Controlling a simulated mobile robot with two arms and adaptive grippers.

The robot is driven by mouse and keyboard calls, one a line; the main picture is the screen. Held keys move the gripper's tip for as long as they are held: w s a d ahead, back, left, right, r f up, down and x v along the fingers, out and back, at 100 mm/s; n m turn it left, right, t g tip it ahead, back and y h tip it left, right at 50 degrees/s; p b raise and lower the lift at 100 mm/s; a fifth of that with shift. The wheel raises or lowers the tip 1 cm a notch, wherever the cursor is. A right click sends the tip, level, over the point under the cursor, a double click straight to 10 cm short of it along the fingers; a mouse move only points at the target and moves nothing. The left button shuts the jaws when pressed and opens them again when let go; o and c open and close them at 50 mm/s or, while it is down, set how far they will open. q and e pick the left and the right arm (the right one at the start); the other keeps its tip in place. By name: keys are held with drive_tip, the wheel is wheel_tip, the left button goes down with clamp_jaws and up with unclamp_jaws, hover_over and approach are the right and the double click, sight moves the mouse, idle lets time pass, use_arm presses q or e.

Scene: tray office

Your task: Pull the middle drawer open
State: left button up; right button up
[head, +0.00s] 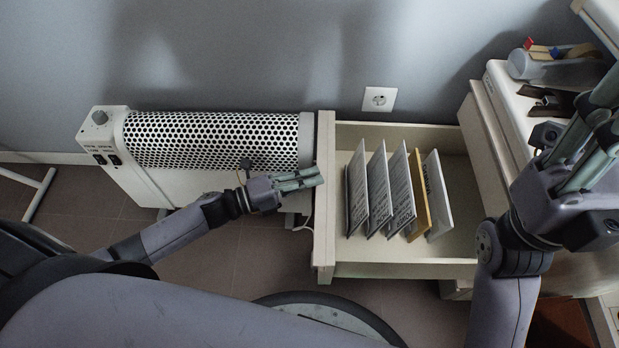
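An off-white drawer (400,270) stands pulled far out to the left from the cabinet (488,150) at the right. Its front panel (325,225) faces left; I cannot tell from this view which level it is. Several thin upright files, one of them yellow (418,195), lean inside it. My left gripper (319,175) is at the upper outer side of the front panel, its two fingers close together and pointing right. No handle shows, so I cannot tell whether one is between them. My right gripper (606,120) is over the cabinet's right part, partly cut off by the picture edge.
A white perforated heater (215,140) stands by the wall, just behind and left of my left gripper. A wall socket (379,99) is behind the drawer. A tape dispenser (535,65) and a dark stapler-like thing (548,98) lie on the cabinet.

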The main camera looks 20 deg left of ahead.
sight(327, 180)
use_arm(q)
clamp_jaws()
idle(0.3)
drive_tip(key=shift+w+d+p, duration=0.15)
drive_tip(key=shift+w+d, duration=0.05)
drive_tip(key=shift+d, duration=0.5)
drive_tip(key=shift+w+d+p, duration=0.1)
drive_tip(key=shift+w+d, duration=0.1)
drive_tip(key=shift+d, duration=0.45)
drive_tip(key=shift+w+d+p, duration=0.15)
drive_tip(key=shift+w+d, duration=0.05)
drive_tip(key=shift+d, duration=0.5)
drive_tip(key=o, duration=0.5)
unclamp_jaws()
drive_tip(key=shift+o, duration=0.2)
drive_tip(key=shift+s+a, duration=0.1)
drive_tip(key=shift+a, duration=0.05)
drive_tip(key=v, duration=1.1)
drive_tip(key=shift+s+a, duration=0.2)
drive_tip(key=shift+a, duration=0.15)
